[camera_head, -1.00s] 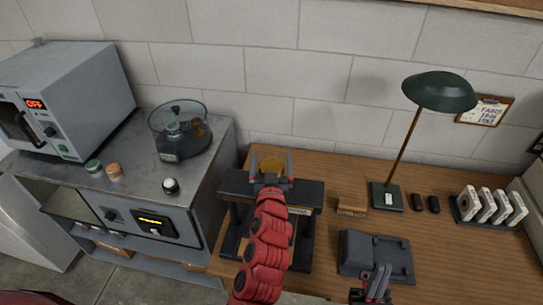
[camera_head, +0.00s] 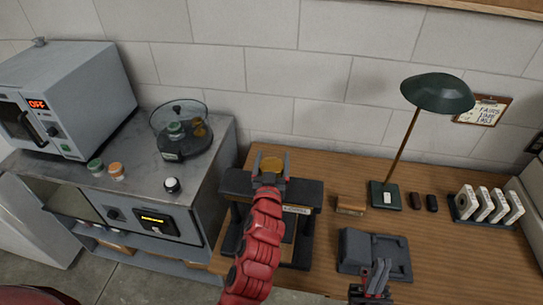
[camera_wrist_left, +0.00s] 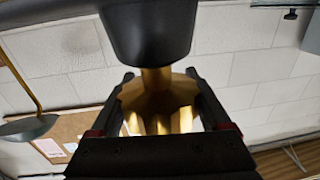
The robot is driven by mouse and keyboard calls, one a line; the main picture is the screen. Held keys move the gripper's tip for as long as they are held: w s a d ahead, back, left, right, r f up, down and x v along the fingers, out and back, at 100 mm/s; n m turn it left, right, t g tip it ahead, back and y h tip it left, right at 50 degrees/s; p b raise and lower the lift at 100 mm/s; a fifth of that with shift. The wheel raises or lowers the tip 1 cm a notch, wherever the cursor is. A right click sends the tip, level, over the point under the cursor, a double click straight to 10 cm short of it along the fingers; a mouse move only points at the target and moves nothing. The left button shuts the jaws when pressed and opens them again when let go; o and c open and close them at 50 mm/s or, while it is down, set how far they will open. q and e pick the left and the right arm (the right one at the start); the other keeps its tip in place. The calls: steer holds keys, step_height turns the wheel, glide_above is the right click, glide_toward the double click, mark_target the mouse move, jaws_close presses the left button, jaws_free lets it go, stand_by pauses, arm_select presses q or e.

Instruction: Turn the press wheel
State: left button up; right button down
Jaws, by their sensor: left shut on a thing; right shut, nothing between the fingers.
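The press (camera_head: 307,186) is a dark frame on the wooden desk with a brass wheel (camera_head: 272,165) on top. My left gripper (camera_head: 270,170) reaches over the press from the front, its fingers on either side of the wheel. In the left wrist view the lobed brass wheel (camera_wrist_left: 160,105) sits between the two dark fingers, and the gripper is shut on it. A dark rounded part above the wheel fills the top of that view. My right gripper (camera_head: 378,272) is shut and empty, low over the front of a dark grey device on the desk.
The dark grey device (camera_head: 360,246) lies right of the press. A small wooden block (camera_head: 350,206), a green desk lamp (camera_head: 438,93) and a rack of white pieces (camera_head: 487,206) stand behind and right. A grey counter (camera_head: 135,187) with a turntable-like machine (camera_head: 180,131) is at left.

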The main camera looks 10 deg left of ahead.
arm_select(q)
steer(key=h+p, duration=0.1)
steer(key=m+h+p, duration=0.2)
steer(key=shift+d+r+p, duration=0.25)
steer(key=shift+p, duration=0.1)
steer(key=shift+d+f+m+h, duration=0.15)
steer(key=shift+m+h, duration=0.15)
steer(key=shift+h, duration=0.3)
steer(key=shift+f, duration=0.1)
